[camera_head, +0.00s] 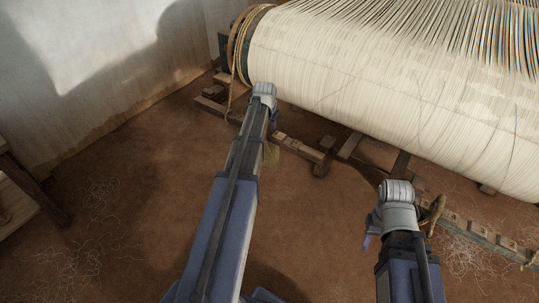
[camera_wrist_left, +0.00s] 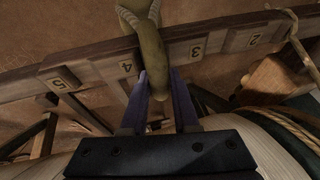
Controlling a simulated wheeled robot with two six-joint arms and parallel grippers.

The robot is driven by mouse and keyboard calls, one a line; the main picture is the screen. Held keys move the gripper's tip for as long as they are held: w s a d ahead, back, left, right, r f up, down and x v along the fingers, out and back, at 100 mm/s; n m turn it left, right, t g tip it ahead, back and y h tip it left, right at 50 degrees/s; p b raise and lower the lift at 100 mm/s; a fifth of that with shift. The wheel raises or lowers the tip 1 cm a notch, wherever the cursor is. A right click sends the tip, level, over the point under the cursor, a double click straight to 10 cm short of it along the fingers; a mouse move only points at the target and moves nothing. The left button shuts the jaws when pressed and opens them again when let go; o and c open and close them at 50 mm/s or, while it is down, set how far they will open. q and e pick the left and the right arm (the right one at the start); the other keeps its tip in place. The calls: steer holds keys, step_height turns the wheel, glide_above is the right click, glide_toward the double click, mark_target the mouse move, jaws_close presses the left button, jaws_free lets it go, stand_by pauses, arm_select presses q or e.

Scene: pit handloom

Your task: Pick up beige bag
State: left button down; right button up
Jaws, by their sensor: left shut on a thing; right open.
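The beige bag (camera_wrist_left: 151,48) shows in the left wrist view as an olive-beige cloth shape with a pale band near the top edge. Its narrow part hangs between the two blue fingers of my left gripper (camera_wrist_left: 160,82), which is shut on it. The bag's upper end is cut off by the picture edge.
The loom's large warp roll (camera_head: 370,85) with pale threads fills the upper right. A numbered wooden rail (camera_wrist_left: 208,46) runs behind the bag. Wooden blocks (camera_head: 298,146) lie below the roll. A wooden stand (camera_head: 28,185) is at left. The brown floor (camera_head: 130,210) between is mostly clear.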

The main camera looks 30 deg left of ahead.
arm_select(q)
steer(key=shift+r, duration=0.1)
arm_select(e)
steer(key=shift+r, duration=0.15)
arm_select(q)
steer(key=shift+r+p, duration=1.7)
steer(key=shift+p, duration=0.15)
steer(key=shift+s+d+f, duration=0.1)
steer(key=shift+s+d, duration=0.15)
steer(key=shift+s, duration=0.35)
steer(key=s+d, duration=0.3)
steer(key=s, duration=0.4)
steer(key=s+d, duration=0.3)
steer(key=s, duration=0.5)
steer(key=shift+s, duration=0.3)
arm_select(e)
step_height(320, 180, up, 3)
steer(key=shift+r, duration=0.1)
arm_select(q)
steer(key=shift+a, duration=0.1)
